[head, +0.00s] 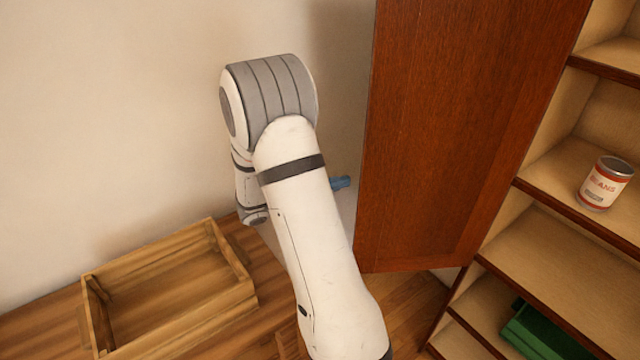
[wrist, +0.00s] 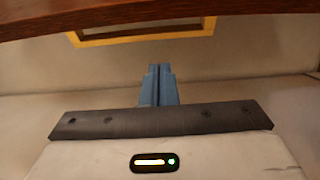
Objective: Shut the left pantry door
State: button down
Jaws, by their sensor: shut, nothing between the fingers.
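The left pantry door (head: 445,130), a reddish-brown wooden panel, stands open at the left side of the pantry shelves in the head view. My gripper (head: 342,182) shows as small blue fingers just left of the door's free edge, partly hidden behind my arm. In the wrist view its blue fingers (wrist: 158,72) are together and empty. A dark brown edge crosses the top of that view, beyond the fingertips; I cannot tell for sure that it is the door. Contact between fingers and door is not visible.
The pantry shelves (head: 560,265) hold a red and white can of beans (head: 605,183) and a green crate (head: 545,335). An empty wooden crate (head: 170,285) stands at the lower left by the pale wall (head: 120,120). A yellow-brown frame (wrist: 140,38) shows in the wrist view.

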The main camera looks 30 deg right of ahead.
jog(key=s+p, duration=0.1)
jog(key=s, duration=0.3)
jog(key=shift+d+p, duration=0.1)
jog(key=shift+p, duration=0.2)
